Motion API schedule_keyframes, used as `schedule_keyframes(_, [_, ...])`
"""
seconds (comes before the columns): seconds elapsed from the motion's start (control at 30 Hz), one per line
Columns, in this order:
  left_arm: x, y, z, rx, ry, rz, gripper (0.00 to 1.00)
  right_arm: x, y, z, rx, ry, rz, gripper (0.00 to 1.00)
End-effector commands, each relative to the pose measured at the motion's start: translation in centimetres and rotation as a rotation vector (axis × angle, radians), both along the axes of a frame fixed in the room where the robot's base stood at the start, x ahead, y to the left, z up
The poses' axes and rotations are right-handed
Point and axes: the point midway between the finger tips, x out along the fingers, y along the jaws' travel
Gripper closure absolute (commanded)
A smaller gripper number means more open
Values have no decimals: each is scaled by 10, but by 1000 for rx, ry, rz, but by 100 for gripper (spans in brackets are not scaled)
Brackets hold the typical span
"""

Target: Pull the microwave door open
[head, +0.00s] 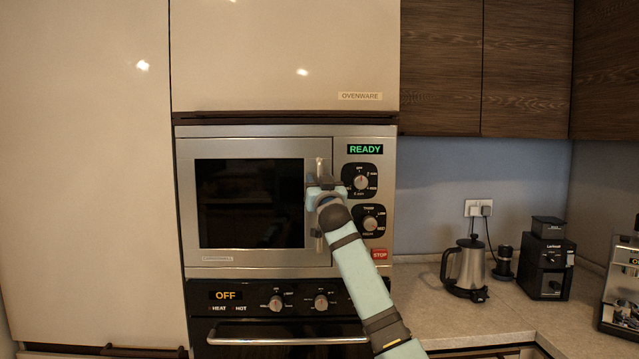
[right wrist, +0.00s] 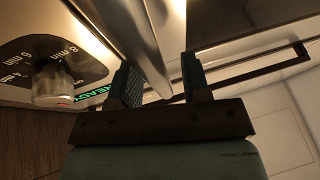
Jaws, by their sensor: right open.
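The microwave (head: 255,262) is built into the cabinet wall, with a silver front and a dark window. Its door (head: 248,200) is shut. The upright metal handle (head: 318,236) is at the door's right edge. My right gripper (head: 322,184) is at the handle's upper part and hides some of it. In the right wrist view the fingers of the gripper (right wrist: 160,78) are apart, and the handle (right wrist: 142,45) runs between them with gaps showing. My left gripper is not in view.
Two control knobs (head: 361,183) and a red stop button (head: 380,254) are close right of the handle. An oven (head: 225,310) with a bar handle is below. A kettle (head: 468,268) and a coffee grinder (head: 546,265) stand on the counter at right.

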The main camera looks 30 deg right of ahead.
Motion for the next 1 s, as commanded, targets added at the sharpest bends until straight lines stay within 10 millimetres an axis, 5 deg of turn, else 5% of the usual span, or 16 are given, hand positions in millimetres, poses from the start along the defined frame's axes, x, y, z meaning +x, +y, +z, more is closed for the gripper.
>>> schedule_keyframes(0.17, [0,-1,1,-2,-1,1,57,0,0,0,0,0,0,57])
schedule_keyframes(0.37, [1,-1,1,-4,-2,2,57,0,0,0,0,0,0,100])
schedule_keyframes(0.67, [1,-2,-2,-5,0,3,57,-4,4,-1,1,-1,-9,100])
schedule_keyframes(1.0, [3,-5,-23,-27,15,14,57,-39,34,-5,5,-4,-143,100])
